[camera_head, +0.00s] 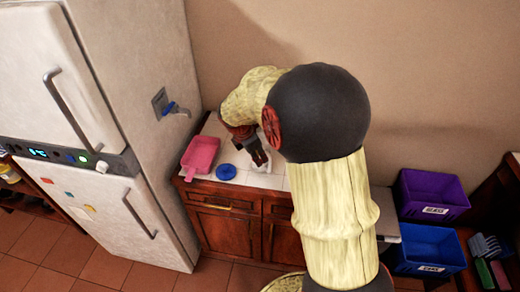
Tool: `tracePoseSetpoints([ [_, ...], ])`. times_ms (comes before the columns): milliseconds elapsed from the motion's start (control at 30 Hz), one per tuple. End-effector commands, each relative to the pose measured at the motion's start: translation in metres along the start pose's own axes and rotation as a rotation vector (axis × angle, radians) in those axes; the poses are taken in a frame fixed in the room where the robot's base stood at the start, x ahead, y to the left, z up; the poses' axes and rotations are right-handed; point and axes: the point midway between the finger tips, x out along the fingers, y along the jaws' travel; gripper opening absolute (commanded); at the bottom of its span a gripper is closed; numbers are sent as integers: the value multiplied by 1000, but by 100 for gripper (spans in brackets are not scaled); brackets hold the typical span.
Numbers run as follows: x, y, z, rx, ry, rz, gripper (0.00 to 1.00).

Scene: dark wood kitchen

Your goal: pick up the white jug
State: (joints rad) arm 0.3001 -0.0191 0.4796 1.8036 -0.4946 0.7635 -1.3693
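My gripper (259,157) points down over the white-tiled counter (278,181), close to the wall. Its dark fingers are small in the head view, and I cannot tell whether they are open or shut. A pale patch right at the fingertips may be part of the white jug, but it blends with the white tiles. My arm covers the counter to the right of the gripper, so no jug shows clearly.
A pink tray (200,155) and a round blue item (226,172) lie on the counter left of my gripper. A white fridge (105,120) stands at the left. Purple (432,194) and blue (428,250) bins are at the right.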

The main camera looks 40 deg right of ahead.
Motion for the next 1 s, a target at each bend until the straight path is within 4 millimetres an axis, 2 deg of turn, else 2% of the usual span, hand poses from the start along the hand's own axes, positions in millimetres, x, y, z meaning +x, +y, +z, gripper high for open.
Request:
tracePoseSetpoints([
  [100, 24, 7, 12, -123, -17, -31, 21],
  [233, 40, 9, 16, -185, -23, -44, 21],
  [633, 76, 6, 15, -191, -23, -46, 21],
  [900, 112, 2, 15, -189, -24, -44, 21],
  [1000, 116, 2, 15, -189, -24, -43, 21],
])
